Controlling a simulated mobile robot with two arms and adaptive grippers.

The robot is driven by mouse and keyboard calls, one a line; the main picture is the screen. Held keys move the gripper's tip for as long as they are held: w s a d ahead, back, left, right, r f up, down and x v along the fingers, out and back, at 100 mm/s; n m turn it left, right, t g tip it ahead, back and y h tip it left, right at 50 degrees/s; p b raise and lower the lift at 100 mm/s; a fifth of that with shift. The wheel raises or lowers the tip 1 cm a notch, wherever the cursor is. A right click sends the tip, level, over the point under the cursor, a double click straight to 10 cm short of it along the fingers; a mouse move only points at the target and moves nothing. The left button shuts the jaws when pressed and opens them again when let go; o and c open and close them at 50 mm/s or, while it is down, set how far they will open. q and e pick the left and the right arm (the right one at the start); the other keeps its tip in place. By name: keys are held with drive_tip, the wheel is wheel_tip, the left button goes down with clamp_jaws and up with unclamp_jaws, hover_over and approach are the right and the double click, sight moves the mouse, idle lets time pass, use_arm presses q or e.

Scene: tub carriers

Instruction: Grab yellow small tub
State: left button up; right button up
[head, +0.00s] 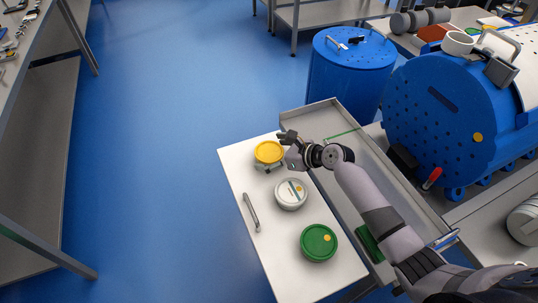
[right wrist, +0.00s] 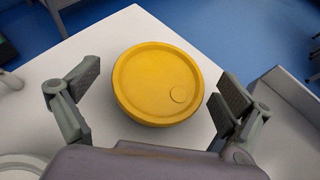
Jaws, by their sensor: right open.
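The yellow small tub (head: 268,152) stands upright at the far end of a white drawer front, beyond a white tub (head: 291,194). In the right wrist view the yellow tub (right wrist: 158,82) is seen from above, its round lid carrying a small disc near the edge. My right gripper (head: 276,152) is at the yellow tub. In the right wrist view the open fingers of my right gripper (right wrist: 155,92) stand on either side of the tub, with gaps showing between fingers and tub. My left gripper is not in view.
A green tub (head: 319,242) stands at the near end of the white surface, and a handle (head: 251,212) lies along its left side. An open grey drawer (head: 327,112) lies to the right. A blue barrel (head: 350,75) stands behind. Blue floor is clear on the left.

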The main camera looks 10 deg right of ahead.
drive_tip(key=shift+w+a+f, duration=0.25)
drive_tip(key=shift+w, duration=0.05)
drive_tip(key=shift+s, duration=0.1)
drive_tip(key=shift+c, duration=0.2)
drive_tip(key=shift+r, duration=0.1)
drive_tip(key=c, duration=1.4)
